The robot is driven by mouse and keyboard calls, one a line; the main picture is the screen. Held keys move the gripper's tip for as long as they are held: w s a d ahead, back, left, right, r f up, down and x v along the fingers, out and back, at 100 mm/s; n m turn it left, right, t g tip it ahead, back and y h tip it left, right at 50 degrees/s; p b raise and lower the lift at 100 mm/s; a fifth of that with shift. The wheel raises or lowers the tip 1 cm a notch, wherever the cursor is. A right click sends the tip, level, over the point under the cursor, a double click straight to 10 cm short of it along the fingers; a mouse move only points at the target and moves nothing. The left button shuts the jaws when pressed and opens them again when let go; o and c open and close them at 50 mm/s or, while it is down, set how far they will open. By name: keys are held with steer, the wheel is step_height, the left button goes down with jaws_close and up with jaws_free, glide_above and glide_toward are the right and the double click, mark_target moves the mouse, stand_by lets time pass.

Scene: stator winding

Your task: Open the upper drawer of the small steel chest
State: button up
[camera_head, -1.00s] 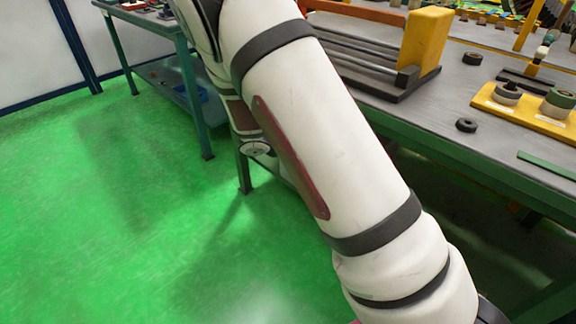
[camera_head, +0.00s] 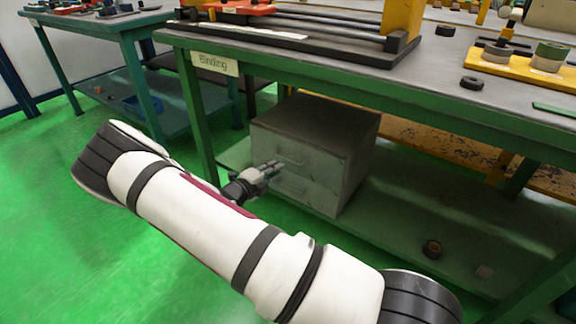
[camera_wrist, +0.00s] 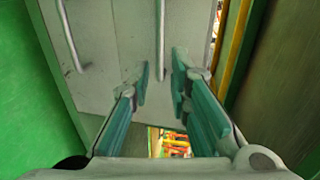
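The small steel chest (camera_head: 345,165) is grey with a dark top. It stands on the lower shelf under the bench, its two drawers apparently shut. In the head view, my gripper (camera_head: 272,172) is in front of the drawer face, near the upper drawer's handle (camera_head: 290,160). In the wrist view, the picture is turned sideways. The upper drawer's bar handle (camera_wrist: 161,40) lines up between the fingertips of my open gripper (camera_wrist: 161,80). The lower drawer's handle (camera_wrist: 70,38) is to the left. I cannot tell whether the fingers touch the handle.
The green bench (camera_head: 400,95) runs above the chest, with a leg (camera_head: 200,120) left of it. The shelf (camera_head: 400,230) is mostly clear right of the chest, with a small dark ring (camera_head: 432,248). Green floor (camera_head: 50,240) is open at left.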

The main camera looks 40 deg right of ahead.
mark_target(289, 161)
steer(key=shift+b+x, duration=1.75)
steer(key=shift+x, duration=2.8)
steer(key=shift+s, duration=0.1)
jaws_close()
